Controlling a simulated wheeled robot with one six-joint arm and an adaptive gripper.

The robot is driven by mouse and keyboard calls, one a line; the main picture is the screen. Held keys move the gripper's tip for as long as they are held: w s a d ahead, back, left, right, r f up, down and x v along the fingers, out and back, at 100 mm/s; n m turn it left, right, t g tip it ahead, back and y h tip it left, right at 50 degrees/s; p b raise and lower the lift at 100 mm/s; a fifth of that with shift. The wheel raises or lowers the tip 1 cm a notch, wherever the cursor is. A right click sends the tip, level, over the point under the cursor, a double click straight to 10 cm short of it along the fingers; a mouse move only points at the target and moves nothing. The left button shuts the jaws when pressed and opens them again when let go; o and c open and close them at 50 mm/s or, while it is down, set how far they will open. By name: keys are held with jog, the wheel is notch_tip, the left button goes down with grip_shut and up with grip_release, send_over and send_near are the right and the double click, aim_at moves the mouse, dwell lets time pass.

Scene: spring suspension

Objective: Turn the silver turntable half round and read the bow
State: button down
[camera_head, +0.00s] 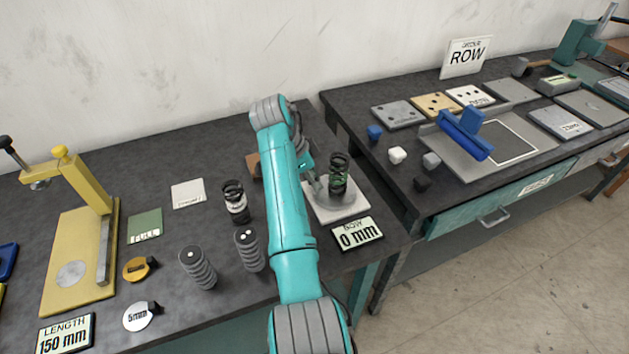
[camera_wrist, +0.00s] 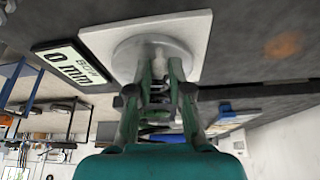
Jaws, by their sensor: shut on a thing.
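The silver turntable (camera_wrist: 124,54) is a round disc on a pale square base (camera_head: 322,214). The wrist view also shows the base (camera_wrist: 196,28). A dark coil spring (camera_head: 339,168) stands upright on the turntable; in the wrist view it is mostly hidden between the fingers. My gripper (camera_wrist: 158,88) reaches in from the left in the head view and is shut on the spring, low over the disc. The bow display (camera_head: 358,234) in front of the base reads 0 mm. It also shows in the wrist view (camera_wrist: 72,66).
Several springs stand left of my arm, including one (camera_head: 236,202) near a white card (camera_head: 188,193). A yellow press (camera_head: 85,215) and a length display (camera_head: 64,336) reading 150 mm are farther left. A second bench (camera_head: 400,180) with a blue tool (camera_head: 466,135) stands right, beyond a gap.

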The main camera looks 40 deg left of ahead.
jog(key=shift+w+a+m+g+h, duration=0.25)
jog(key=shift+w+a+m+h, duration=0.15)
jog(key=shift+m, duration=0.7)
jog(key=shift+w+a+m+g+h, duration=0.25)
jog(key=shift+w+m, duration=0.2)
jog(key=shift+m, duration=0.65)
jog(key=shift+w+m, duration=0.1)
jog(key=shift+m, duration=0.2)
jog(key=c, duration=1.1)
grip_release()
jog(key=shift+a+r, duration=0.1)
jog(key=v, duration=1.1)
jog(key=shift+a+r, duration=0.15)
jog(key=shift+r, duration=0.2)
